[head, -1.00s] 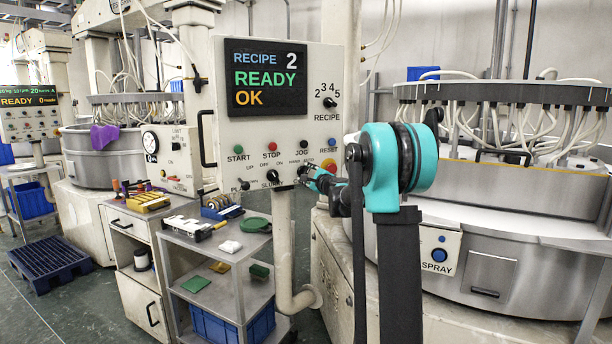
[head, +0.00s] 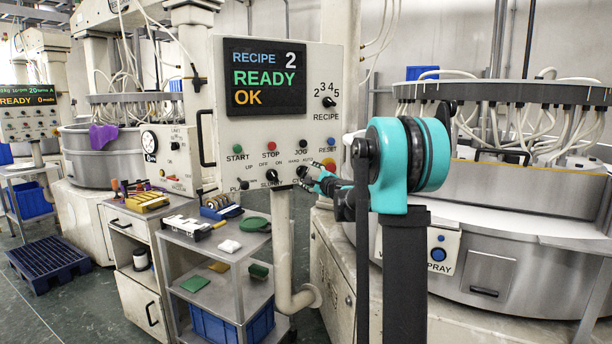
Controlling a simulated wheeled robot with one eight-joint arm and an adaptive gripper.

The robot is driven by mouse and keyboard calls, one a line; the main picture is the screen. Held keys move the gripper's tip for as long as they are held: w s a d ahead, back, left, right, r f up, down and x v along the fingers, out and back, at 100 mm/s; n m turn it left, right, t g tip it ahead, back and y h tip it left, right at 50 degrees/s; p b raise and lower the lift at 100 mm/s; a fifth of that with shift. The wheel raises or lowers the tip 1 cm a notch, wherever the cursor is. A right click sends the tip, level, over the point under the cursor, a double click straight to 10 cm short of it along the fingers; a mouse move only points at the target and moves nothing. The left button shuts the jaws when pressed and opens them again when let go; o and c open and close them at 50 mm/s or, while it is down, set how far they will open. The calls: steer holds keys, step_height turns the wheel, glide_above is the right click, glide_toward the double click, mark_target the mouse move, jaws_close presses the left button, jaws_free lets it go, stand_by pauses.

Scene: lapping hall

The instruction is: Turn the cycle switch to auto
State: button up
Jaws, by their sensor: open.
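The control panel (head: 222,110) carries a screen (head: 264,77) reading RECIPE 2, READY, OK. On its lower row the cycle switch (head: 302,171) is a small black knob under the marks HAND and AUTO. Its label is mostly hidden behind my gripper. My gripper (head: 311,178) is open, with its fingertips right at the knob from the lower right. I cannot tell whether the fingers touch it or which way its pointer faces. The slurry knob (head: 271,176) is just left of it.
Above the switch are the start (head: 238,148), stop (head: 271,146), jog (head: 303,145) and blue reset (head: 332,142) buttons. A yellow-ringed red button (head: 328,163) sits close right of my fingers. A steel cart (head: 205,245) stands below left.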

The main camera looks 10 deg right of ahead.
steer(key=v, duration=0.8)
steer(key=shift+s, duration=0.15)
steer(key=shift+d, duration=0.1)
steer(key=s+a+f+n+g, duration=0.4)
steer(key=s+f+n, duration=0.2)
steer(key=s+f, duration=0.3)
steer(key=s+a+f+n+g, duration=0.3)
steer(key=s+a+f+n, duration=0.3)
steer(key=s, duration=0.6)
steer(key=s+d+f+n+g+h, duration=0.3)
steer(key=s+f, duration=0.5)
steer(key=s, duration=0.3)
steer(key=s+d+f+n+g+h, duration=0.2)
steer(key=s+d+f+n, duration=0.3)
steer(key=s+f, duration=0.4)
steer(key=s+d, duration=0.1)
steer(key=s, duration=0.2)
steer(key=shift+d+f+g+h, duration=0.2)
steer(key=shift+d+g+h, duration=0.2)
steer(key=shift+s, duration=0.1)
